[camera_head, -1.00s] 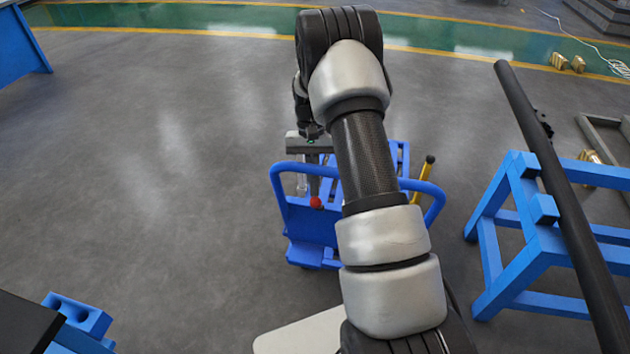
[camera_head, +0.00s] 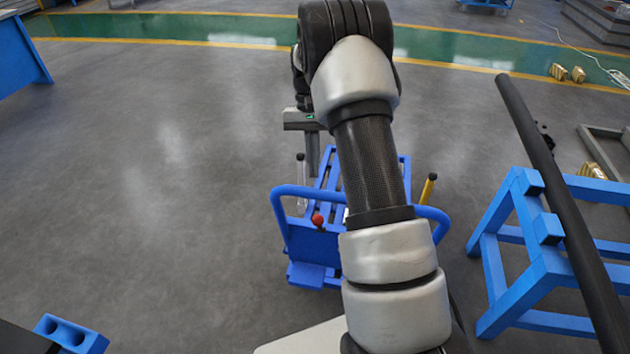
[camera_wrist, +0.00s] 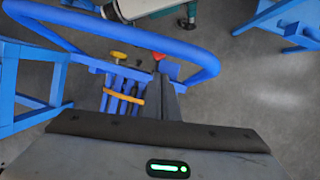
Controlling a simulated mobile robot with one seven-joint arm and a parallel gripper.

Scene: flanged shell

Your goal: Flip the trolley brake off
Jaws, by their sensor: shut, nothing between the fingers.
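The blue trolley (camera_head: 308,273) stands on the floor below my arm, with a curved push handle at its near end. A red knob (camera_head: 318,219) sits on a short lever by the handle, and I take this to be the brake. My gripper (camera_head: 312,172) is shut and empty, pointing down above the trolley, apart from the red knob in the head view. In the wrist view my gripper (camera_wrist: 162,80) shows as closed grey fingers. My arm hides the trolley's right middle.
A blue stand (camera_head: 535,255) with a long black bar (camera_head: 560,190) across it is at the right. A yellow-topped post (camera_head: 428,188) rises at the trolley's right. The floor at left is clear.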

